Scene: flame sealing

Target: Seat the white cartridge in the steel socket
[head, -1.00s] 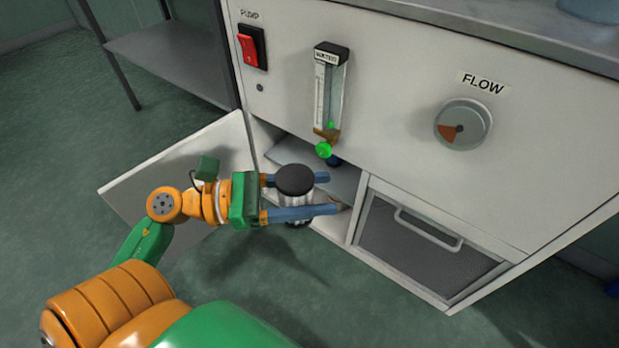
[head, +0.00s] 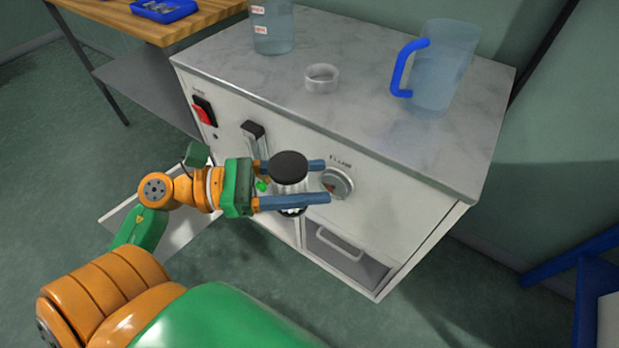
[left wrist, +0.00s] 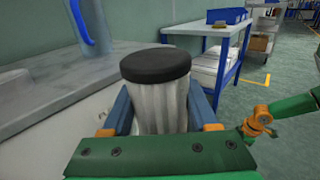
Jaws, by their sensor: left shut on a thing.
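The cartridge, with a black round cap (head: 289,166) and a pale ribbed body, is held upright in my left gripper (head: 305,182). The blue fingers are shut on its sides, in front of the cabinet's knob. In the left wrist view the cartridge (left wrist: 157,105) stands between the fingers, its whitish body streaked with grey. A pale, short ring (head: 321,78) lies on the cabinet top; I cannot tell whether it is the steel socket. No fingers of my right gripper show.
The white cabinet (head: 390,235) has a marble-look top with a blue-handled jug (head: 443,68) and a clear bottle (head: 272,28). Its door (head: 165,222) stands open low at the left. A wooden table with a blue tray (head: 165,10) is at the back left. The front middle of the top is clear.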

